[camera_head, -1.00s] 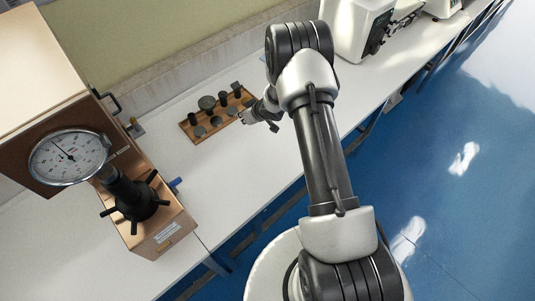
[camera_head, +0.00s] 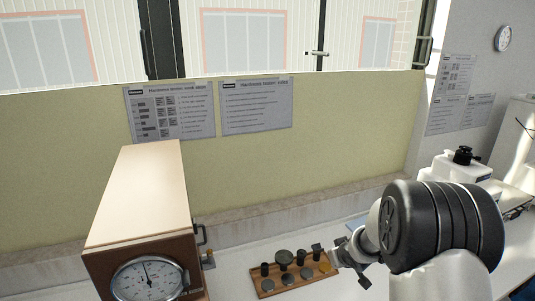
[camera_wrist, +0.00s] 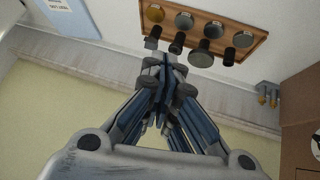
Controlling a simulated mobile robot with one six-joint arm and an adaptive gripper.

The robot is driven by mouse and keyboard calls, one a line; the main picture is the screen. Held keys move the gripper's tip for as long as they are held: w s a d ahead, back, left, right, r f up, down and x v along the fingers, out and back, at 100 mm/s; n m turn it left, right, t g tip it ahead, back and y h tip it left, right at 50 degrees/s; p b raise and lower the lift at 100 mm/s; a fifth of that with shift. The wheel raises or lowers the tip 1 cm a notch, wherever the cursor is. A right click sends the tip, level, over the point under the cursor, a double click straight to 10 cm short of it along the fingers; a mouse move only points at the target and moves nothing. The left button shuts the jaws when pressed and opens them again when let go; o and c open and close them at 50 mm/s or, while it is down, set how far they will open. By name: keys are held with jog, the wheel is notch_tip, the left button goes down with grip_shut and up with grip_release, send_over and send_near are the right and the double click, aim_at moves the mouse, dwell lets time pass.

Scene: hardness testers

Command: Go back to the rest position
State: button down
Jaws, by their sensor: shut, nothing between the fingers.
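My gripper (camera_head: 352,262) is at the right end of the wooden tray (camera_head: 262,294) in the head view, held by my bent arm at the right. In the wrist view its fingers (camera_wrist: 165,62) are shut together with nothing between them. The fingertips appear close to the tray's edge there, apart from or just beside the parts; the exact gap cannot be told. The tray (camera_wrist: 220,20) carries dark indenters or anvils and round discs.
A hardness tester (camera_head: 140,200) with a dial gauge (camera_head: 147,280) stands left of the tray. A white machine (camera_head: 455,170) stands at the right. Posters (camera_head: 255,105) hang on the back wall. Bare bench lies around the tray.

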jog(key=s+r+m+g+h+b, duration=0.1)
jog(key=s+r+m+h+b, duration=0.1)
jog(key=s+r, duration=1.35)
jog(key=s+a+g+y+b, duration=0.1)
jog(key=s+a, duration=0.3)
jog(key=s, duration=0.8)
jog(key=s+a+g+y+b, duration=0.1)
jog(key=s+a, duration=0.3)
jog(key=s, duration=0.8)
jog(key=shift+s+f+m+b, duration=0.4)
jog(key=shift+b, duration=0.1)
